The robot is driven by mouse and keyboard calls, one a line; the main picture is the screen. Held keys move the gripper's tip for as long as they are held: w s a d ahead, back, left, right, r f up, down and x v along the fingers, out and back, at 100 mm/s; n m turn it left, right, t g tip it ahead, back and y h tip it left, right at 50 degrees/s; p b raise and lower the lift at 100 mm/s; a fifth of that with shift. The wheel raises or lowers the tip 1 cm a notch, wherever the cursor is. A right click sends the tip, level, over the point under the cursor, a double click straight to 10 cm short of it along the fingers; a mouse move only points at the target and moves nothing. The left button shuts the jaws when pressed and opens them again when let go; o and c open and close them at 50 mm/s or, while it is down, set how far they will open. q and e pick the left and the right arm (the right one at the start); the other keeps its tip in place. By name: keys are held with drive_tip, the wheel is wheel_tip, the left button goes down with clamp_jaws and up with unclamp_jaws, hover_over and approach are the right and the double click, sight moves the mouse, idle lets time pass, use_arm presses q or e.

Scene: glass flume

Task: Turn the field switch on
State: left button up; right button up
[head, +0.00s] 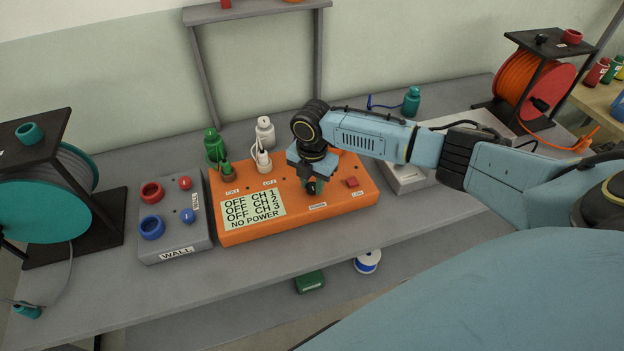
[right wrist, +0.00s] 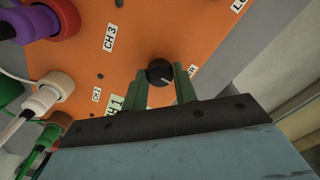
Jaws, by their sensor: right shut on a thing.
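An orange box (head: 240,228) stands on the grey bench, its display (head: 253,210) reading OFF for CH 1, CH 2 and CH 3, and NO POWER. My right gripper (head: 312,186) reaches down onto the box's front right part. In the right wrist view its two green fingers (right wrist: 163,84) are shut on a round black knob (right wrist: 160,71) with a pale pointer mark. A label ending in "ER" lies beside the knob, partly hidden by a finger. A red switch (head: 351,182) sits to the right on the box. No label reading "field" is legible. My left gripper is out of view.
A grey WALL box (head: 172,242) with red and blue sockets stands at left. Green and white plugs (head: 263,153) rise at the orange box's back edge. Cable reels (head: 42,205) stand at left and far right (head: 535,80). The bench front edge is clear.

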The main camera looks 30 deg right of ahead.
drive_tip(key=m+p, duration=0.3)
drive_tip(key=shift+r, duration=0.2)
drive_tip(key=m+p, duration=0.3)
drive_tip(key=m, duration=0.1)
drive_tip(key=shift+m+p, duration=0.4)
drive_tip(key=m+p, duration=0.2)
drive_tip(key=m, duration=0.2)
drive_tip(key=shift+f+p, duration=0.1)
drive_tip(key=shift+p, duration=0.25)
drive_tip(key=m+p, duration=0.2)
drive_tip(key=m, duration=0.3)
drive_tip(key=shift+m, duration=0.3)
drive_tip(key=o, duration=1)
